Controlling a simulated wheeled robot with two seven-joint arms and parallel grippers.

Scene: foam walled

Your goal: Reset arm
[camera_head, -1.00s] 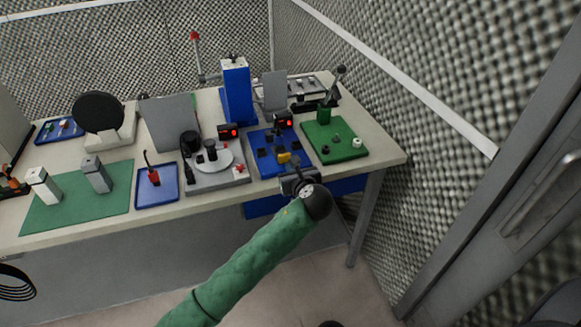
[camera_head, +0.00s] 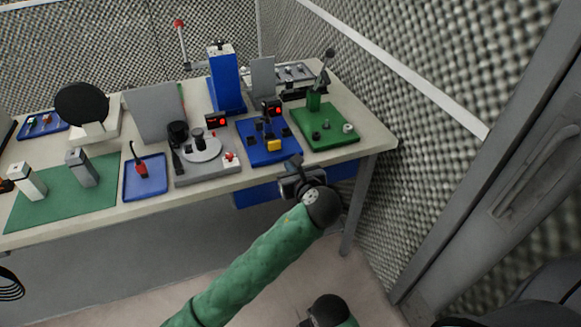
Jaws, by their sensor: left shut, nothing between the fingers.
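My left arm, in a green sleeve, reaches up from the bottom of the head view to a black wrist. My left gripper (camera_head: 296,164) is shut and empty. It shows just in front of the table's front edge, below the blue board (camera_head: 254,150) with its yellow block (camera_head: 274,145), and looks apart from both. A second black wrist joint with a bit of green sleeve, which looks like my right arm, shows at the bottom edge. Its gripper is not visible.
The long table (camera_head: 218,184) carries a grey turntable unit (camera_head: 205,170), a blue tray (camera_head: 146,187), a green mat (camera_head: 60,205) and a green board (camera_head: 325,132). A foam wall (camera_head: 410,140) and a grey door (camera_head: 500,190) stand at the right. Floor in front is clear.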

